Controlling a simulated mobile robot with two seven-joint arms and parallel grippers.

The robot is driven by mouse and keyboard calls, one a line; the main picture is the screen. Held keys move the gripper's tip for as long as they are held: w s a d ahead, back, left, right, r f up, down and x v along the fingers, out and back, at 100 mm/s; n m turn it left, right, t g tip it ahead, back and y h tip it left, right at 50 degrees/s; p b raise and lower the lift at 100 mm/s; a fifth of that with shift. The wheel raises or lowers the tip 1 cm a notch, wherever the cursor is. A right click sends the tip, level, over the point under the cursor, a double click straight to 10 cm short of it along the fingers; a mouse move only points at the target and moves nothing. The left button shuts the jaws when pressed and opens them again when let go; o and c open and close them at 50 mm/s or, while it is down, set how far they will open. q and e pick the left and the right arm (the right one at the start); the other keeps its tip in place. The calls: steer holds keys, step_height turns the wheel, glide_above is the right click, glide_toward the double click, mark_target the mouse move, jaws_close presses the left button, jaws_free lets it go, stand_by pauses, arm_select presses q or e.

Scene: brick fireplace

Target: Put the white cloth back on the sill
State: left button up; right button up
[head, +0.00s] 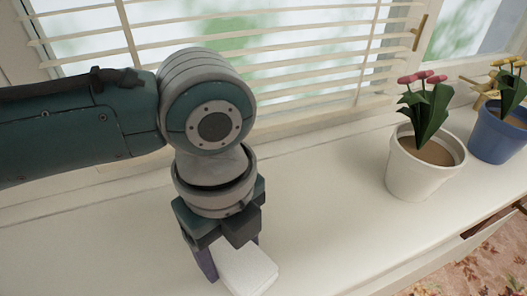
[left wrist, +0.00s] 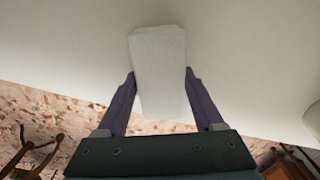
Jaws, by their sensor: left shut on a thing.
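The white cloth (head: 247,268) is a small folded rectangle at the bottom middle of the head view, over or on the white sill (head: 330,235). My left gripper (head: 228,262) points down and is shut on the cloth. In the left wrist view the cloth (left wrist: 158,72) sits between the two purple fingers of the left gripper (left wrist: 158,85), with the pale sill (left wrist: 60,50) behind it. I cannot tell whether the cloth touches the sill. My right gripper is in neither view.
A white pot (head: 412,175) with pink flowers stands on the sill at the right, and a blue pot (head: 495,135) with yellow flowers stands beyond it. Window blinds (head: 300,55) run behind the sill. The sill between the cloth and the white pot is clear. Patterned carpet (head: 480,265) lies below.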

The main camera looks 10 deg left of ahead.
arm_select(q)
steer(key=o, duration=0.7)
steer(key=shift+f, duration=0.15)
steer(key=o, duration=0.5)
